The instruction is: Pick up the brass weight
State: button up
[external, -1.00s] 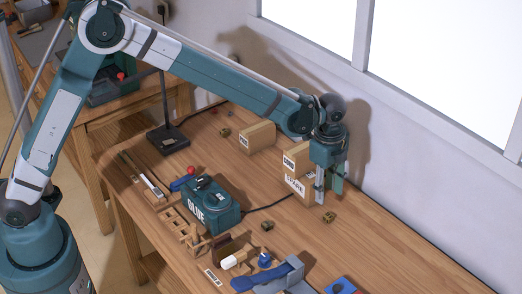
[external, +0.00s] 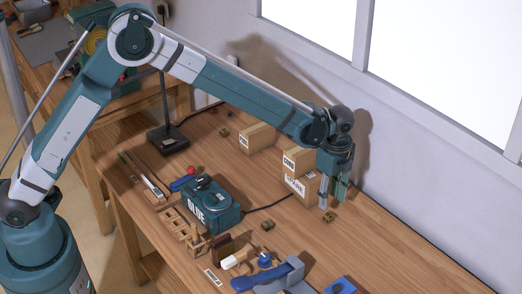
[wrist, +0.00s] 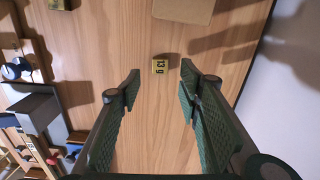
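A small brass weight (external: 329,217) lies on the bench close to my gripper (external: 332,200). In the wrist view, a brass weight (wrist: 160,66) with a dark marking that seems to read 13 lies just beyond and between my open fingertips (wrist: 160,82). Nothing is between the fingers, and they do not touch the weight. A second brass block (external: 267,225) lies further left; a similar block shows at the top edge of the wrist view (wrist: 58,4). A third (external: 224,132) lies further back.
Cardboard boxes (external: 300,184) stand just behind and left of my gripper. A teal glue machine (external: 211,205), a wooden rack (external: 180,230) and a blue-and-grey tool (external: 268,277) occupy the left and front. The wall is at right. The bench around the near weight is clear.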

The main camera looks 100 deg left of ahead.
aim_at(329, 215)
jog(key=shift+f, duration=1)
jog(key=shift+f, duration=0.15)
jog(key=shift+w+f+b, duration=0.1)
jog(key=shift+f+b, duration=0.25)
jog(key=shift+f, duration=2.1)
jog(key=c, duration=0.7)
